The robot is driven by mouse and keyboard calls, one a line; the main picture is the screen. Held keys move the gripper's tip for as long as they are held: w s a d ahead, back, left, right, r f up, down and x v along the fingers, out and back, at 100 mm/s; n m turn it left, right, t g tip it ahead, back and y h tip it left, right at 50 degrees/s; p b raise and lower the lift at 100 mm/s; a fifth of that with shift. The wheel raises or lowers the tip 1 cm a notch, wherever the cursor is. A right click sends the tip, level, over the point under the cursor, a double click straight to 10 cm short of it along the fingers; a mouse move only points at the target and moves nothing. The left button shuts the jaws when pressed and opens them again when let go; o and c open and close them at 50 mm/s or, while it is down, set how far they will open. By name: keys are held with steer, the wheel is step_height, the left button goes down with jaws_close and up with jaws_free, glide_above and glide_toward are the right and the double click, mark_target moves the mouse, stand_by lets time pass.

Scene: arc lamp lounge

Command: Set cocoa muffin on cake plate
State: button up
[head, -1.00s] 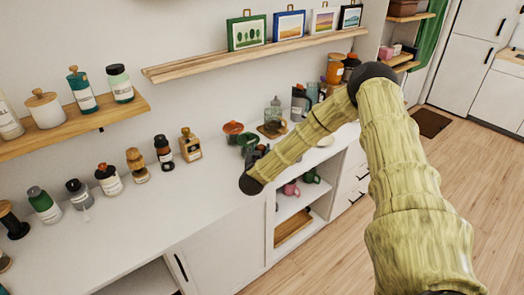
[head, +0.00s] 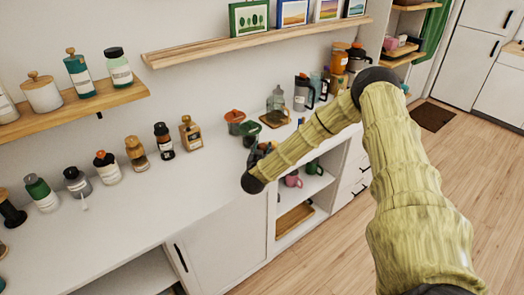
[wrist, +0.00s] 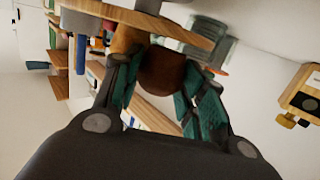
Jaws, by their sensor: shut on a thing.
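My gripper (wrist: 160,88) has dark fingers with teal pads, shut on a round dark brown thing that looks like the cocoa muffin (wrist: 162,72). In the head view my gripper (head: 262,154) is small and partly hidden by the arm's end, above the white counter near its front edge; the muffin cannot be made out there. A wooden board (wrist: 190,31) lies beyond the muffin in the wrist view, with a glassy vessel behind it. It may be the brown board (head: 270,122) beside a glass jar in the head view. I cannot tell whether either is the cake plate.
The white counter (head: 165,205) holds a row of jars and bottles along the wall. An orange-topped cup (head: 234,120) and a green cup (head: 250,133) stand just behind my gripper. The counter's front left is clear. A picture shelf (head: 260,42) hangs above.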

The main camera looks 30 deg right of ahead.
steer(key=shift+f+b, duration=0.35)
steer(key=shift+f, duration=0.25)
steer(key=o, duration=1.1)
steer(key=v, duration=1.2)
